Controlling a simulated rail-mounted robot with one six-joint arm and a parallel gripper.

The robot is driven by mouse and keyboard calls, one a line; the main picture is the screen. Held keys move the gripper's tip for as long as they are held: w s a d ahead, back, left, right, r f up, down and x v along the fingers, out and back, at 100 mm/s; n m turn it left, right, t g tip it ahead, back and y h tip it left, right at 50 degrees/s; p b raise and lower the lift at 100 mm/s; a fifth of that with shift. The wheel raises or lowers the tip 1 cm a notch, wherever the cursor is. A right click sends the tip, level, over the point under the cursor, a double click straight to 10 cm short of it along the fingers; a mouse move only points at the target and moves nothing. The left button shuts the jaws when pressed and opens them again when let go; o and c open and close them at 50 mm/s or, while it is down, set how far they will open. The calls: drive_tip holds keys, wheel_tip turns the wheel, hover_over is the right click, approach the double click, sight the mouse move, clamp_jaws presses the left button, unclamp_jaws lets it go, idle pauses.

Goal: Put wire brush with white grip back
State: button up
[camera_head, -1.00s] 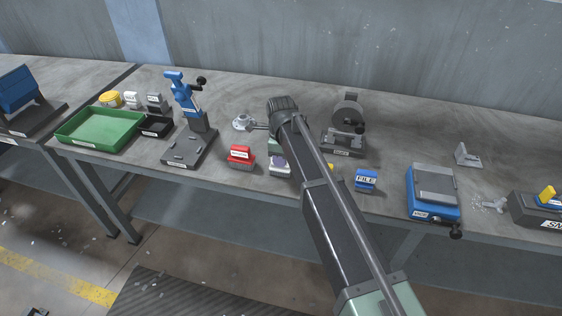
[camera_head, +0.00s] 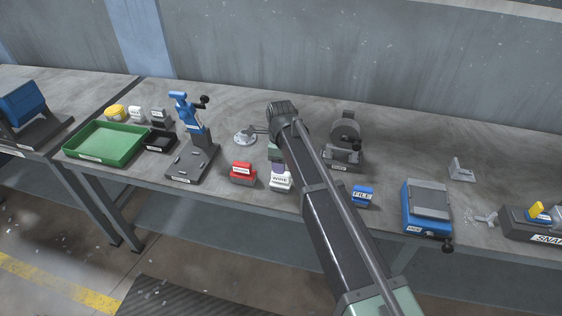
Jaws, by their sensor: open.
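A small white block labelled WIRE (camera_head: 280,183) stands near the front edge of the bench, left of my arm. The end of my arm hangs just above it. My gripper (camera_head: 278,169) appears there as a small purple-grey part below a green wrist piece, and its jaws are open. Its fingertips are too small to make out. I cannot tell whether it touches the block. The wire brush with white grip cannot be told apart from the white block here.
A red block (camera_head: 243,172) stands close on the left and a blue FILE block (camera_head: 362,196) on the right. A grinder-like machine (camera_head: 345,138) is behind my arm. A round metal part (camera_head: 244,137), blue press (camera_head: 188,115) and green tray (camera_head: 105,145) lie leftward.

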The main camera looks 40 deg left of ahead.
wheel_tip(320, 180, up, 7)
drive_tip(key=p, duration=0.4)
drive_tip(key=shift+p, duration=0.4)
drive_tip(key=shift+f, duration=0.15)
drive_tip(key=w+d+n, duration=0.3)
drive_tip(key=d, duration=1.3)
drive_tip(key=w+d+n, duration=0.2)
drive_tip(key=d+n, duration=0.1)
drive_tip(key=d, duration=1.2)
drive_tip(key=s+d+n, duration=0.3)
drive_tip(key=s+d, duration=0.2)
drive_tip(key=d, duration=0.8)
drive_tip(key=s+d+n, duration=0.4)
drive_tip(key=s+d, duration=0.1)
drive_tip(key=d, duration=0.9)
drive_tip(key=shift+n, duration=0.3)
